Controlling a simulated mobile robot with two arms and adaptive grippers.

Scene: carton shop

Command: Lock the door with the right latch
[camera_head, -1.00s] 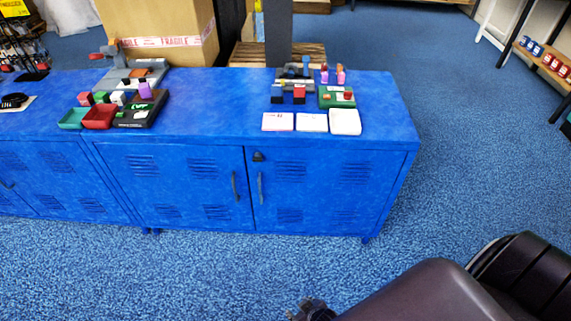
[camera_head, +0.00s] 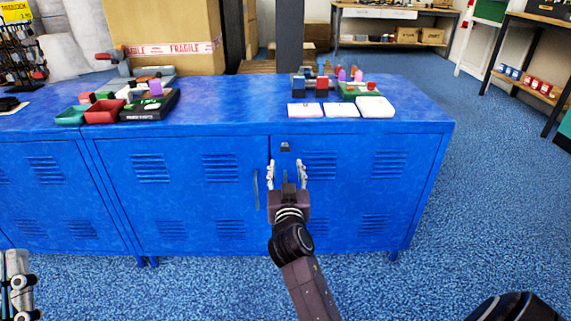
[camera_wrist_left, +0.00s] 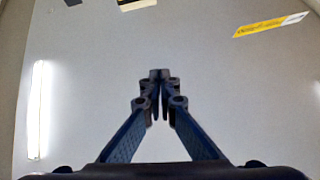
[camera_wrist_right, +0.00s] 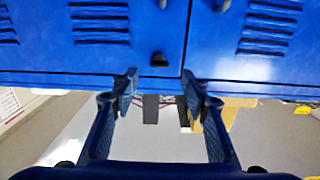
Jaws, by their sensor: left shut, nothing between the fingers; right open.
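The blue cabinet has two closed doors, the left door (camera_head: 180,205) and the right door (camera_head: 365,205). A small dark latch (camera_head: 285,147) sits at the top of the right door, near the seam. It also shows in the right wrist view (camera_wrist_right: 159,60), where the picture is upside down. My right gripper (camera_head: 286,172) is open and empty in front of the doors, just below the latch in the head view. My left gripper (camera_head: 17,262) is shut and empty at the lower left, fingers (camera_wrist_left: 158,75) together.
The left door's handle (camera_head: 256,190) stands beside my right gripper, which hides most of the right door's handle in the head view. White cards (camera_head: 376,107), red bin (camera_head: 104,111) and small stamps stand on the cabinet top (camera_head: 230,105). Blue carpet is free at right.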

